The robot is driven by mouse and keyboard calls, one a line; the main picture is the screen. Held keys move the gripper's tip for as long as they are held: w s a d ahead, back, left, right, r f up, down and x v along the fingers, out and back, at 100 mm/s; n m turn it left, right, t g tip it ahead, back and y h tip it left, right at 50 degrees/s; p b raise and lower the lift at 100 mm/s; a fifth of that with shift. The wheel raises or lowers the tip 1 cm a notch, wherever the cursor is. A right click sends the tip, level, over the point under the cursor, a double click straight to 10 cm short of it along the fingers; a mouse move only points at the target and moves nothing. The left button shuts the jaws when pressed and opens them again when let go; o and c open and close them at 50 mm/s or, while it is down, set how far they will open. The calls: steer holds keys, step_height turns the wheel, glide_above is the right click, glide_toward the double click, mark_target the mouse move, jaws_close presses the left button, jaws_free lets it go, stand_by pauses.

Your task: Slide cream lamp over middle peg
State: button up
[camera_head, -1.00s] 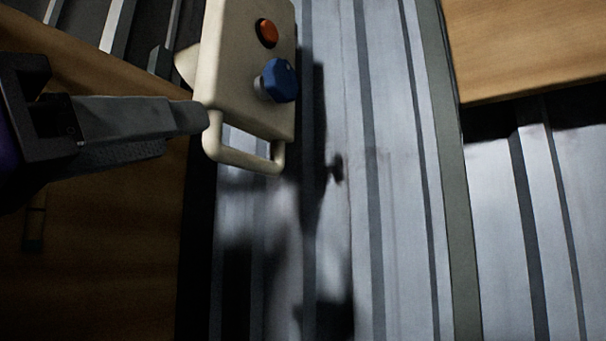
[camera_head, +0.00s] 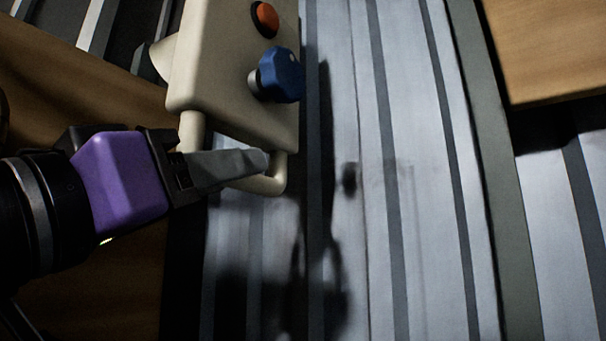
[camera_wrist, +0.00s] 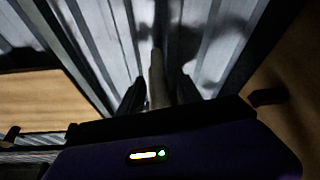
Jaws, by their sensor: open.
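The cream lamp (camera_head: 205,75) seems to be the boxy cream body at the upper middle of the head view, with an orange button, a blue knob and a looped handle at its lower end. My gripper (camera_head: 258,162) is at that handle, and its fingers overlap the loop in this view. In the wrist view a pale bar (camera_wrist: 157,80), likely the handle, stands between the two dark, spread fingers of my gripper (camera_wrist: 161,90). The fingers look apart from the bar. I cannot make out a middle peg in either view.
Grey ribbed metal panels (camera_head: 430,230) fill the middle and right, with soft shadows on them. A wooden board (camera_head: 555,45) is at the upper right. Brown wooden surface (camera_head: 90,85) lies at the left.

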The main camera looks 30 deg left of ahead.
steer(key=shift+w+r, duration=0.15)
steer(key=shift+w, duration=0.25)
steer(key=shift+c, duration=0.4)
jaws_close()
stand_by(0.8)
